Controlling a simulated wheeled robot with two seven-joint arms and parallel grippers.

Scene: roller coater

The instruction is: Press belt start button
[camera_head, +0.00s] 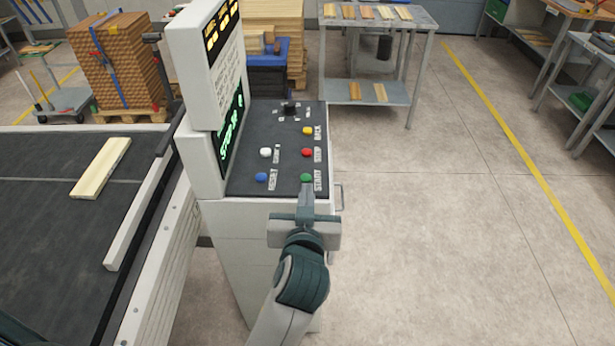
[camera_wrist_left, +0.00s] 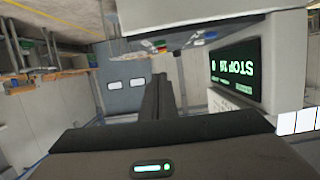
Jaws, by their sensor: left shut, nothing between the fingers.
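The green button (camera_head: 306,177), with a label reading START beside it, sits at the near right of the dark sloped panel (camera_head: 250,165) on a white control cabinet (camera_head: 235,225). My left gripper (camera_head: 306,188) is shut and empty, its fingertips just at the near side of the green button. I cannot tell whether they touch it. In the left wrist view the shut fingers (camera_wrist_left: 158,95) point toward the panel edge, where small coloured buttons show. A display (camera_wrist_left: 236,72) with green text reading STOP appears upside down there. My right gripper is not in view.
Red (camera_head: 306,152), yellow (camera_head: 307,131), white (camera_head: 265,152) and blue (camera_head: 261,177) buttons and a black knob (camera_head: 290,107) share the panel. A belt (camera_head: 60,230) with a wooden board (camera_head: 101,167) lies at left. The floor at right is clear.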

